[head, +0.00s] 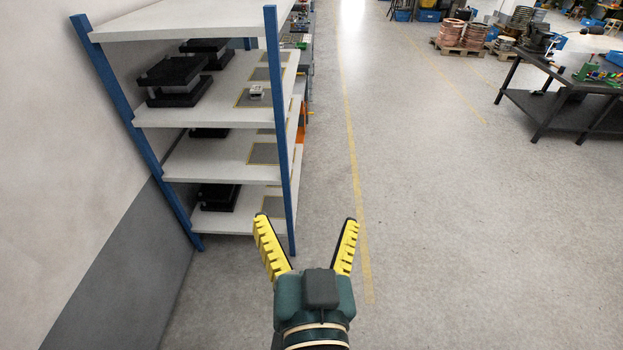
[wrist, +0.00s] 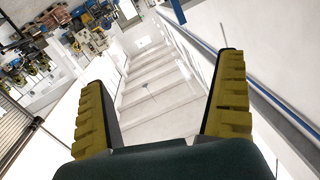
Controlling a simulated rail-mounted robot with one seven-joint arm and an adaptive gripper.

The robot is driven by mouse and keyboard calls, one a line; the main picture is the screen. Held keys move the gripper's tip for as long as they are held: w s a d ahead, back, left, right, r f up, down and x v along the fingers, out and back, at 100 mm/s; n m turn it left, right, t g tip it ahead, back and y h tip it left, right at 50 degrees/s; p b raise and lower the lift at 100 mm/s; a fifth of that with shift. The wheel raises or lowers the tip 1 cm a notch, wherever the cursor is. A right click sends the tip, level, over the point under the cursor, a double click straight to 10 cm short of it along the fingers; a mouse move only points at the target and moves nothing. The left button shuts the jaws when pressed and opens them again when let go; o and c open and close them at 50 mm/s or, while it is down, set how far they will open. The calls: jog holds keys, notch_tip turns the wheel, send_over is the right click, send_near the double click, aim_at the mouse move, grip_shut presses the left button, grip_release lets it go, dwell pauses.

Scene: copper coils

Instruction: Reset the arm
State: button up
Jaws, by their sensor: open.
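My gripper (head: 306,233) is at the bottom middle of the head view, with its two yellow ridged fingers spread wide apart. Nothing is between the fingers. In the wrist view my gripper (wrist: 160,95) also shows open and empty. Behind the fingers there, the view is tilted and shows a large pale surface with parallel bands. In the head view the gripper is in front of and to the right of the near shelf post, over the floor. I cannot tell whether it is close to the post.
A shelf rack (head: 222,155) with blue posts stands at the left, holding black stacked units (head: 172,80) and a small light object (head: 256,91). A dark workbench (head: 565,105) is at the right. Pallets with copper coils (head: 452,34) are far back. The middle floor (head: 420,200) is clear.

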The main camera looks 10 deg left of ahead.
jog(key=s+d+r+t+h, duration=0.2)
jog(key=d+r, duration=0.3)
jog(key=r, duration=0.1)
jog(key=s+d+r+t+h, duration=0.2)
jog(key=d+r+t, duration=0.1)
jog(key=d+r, duration=0.2)
jog(key=shift+s+d+r, duration=0.3)
jog(key=shift+d+r, duration=0.1)
jog(key=shift+r, duration=0.45)
notch_tip(320, 180, up, 8)
jog(key=p, duration=0.8)
jog(key=shift+r, duration=0.15)
